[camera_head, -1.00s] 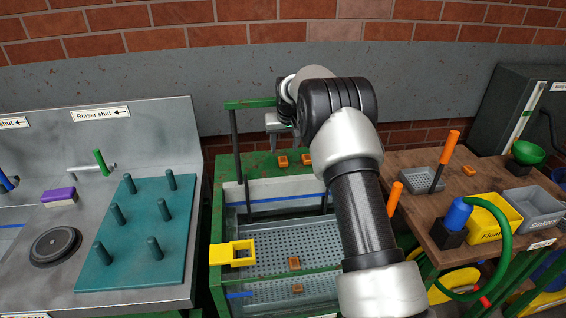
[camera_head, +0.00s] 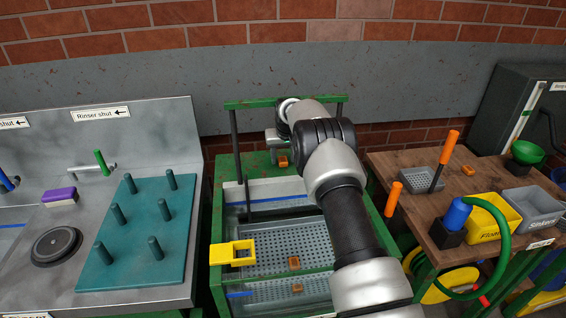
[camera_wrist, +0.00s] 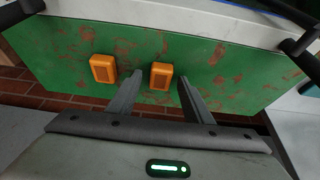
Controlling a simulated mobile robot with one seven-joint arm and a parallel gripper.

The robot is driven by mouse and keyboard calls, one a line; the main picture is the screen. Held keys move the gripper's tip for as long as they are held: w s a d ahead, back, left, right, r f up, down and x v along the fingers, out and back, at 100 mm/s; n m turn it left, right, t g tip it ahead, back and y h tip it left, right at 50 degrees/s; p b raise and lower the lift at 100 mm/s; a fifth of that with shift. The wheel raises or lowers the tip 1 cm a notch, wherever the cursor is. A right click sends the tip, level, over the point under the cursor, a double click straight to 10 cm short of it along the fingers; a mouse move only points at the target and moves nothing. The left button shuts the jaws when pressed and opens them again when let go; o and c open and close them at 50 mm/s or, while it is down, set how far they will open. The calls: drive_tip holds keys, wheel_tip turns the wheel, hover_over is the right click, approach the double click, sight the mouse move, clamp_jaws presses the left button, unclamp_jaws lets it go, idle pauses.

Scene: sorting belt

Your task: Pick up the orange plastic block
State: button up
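Two orange plastic blocks lie on the green painted surface (camera_head: 257,170). In the wrist view one block (camera_wrist: 161,76) is in line with the gap between my fingertips, and the other block (camera_wrist: 103,68) lies to its left, outside the fingers. In the head view one orange block (camera_head: 283,161) shows beside my arm; the other is hidden. My gripper (camera_wrist: 160,83) is open and empty. Its fingers point toward the green surface; I cannot tell how far above the block they are. The head view shows only part of my gripper (camera_head: 272,144).
More orange blocks lie in the perforated tank (camera_head: 294,263) and on the wooden table (camera_head: 468,170). A yellow holder (camera_head: 232,252) sits on the tank's left edge. A green frame with a post (camera_head: 238,145) stands close to my gripper. A teal peg board (camera_head: 135,245) is at left.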

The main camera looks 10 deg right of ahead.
sight(283, 160)
drive_tip(key=c, duration=1)
wheel_tip(283, 160, up, 10)
drive_tip(key=shift+r, duration=0.1)
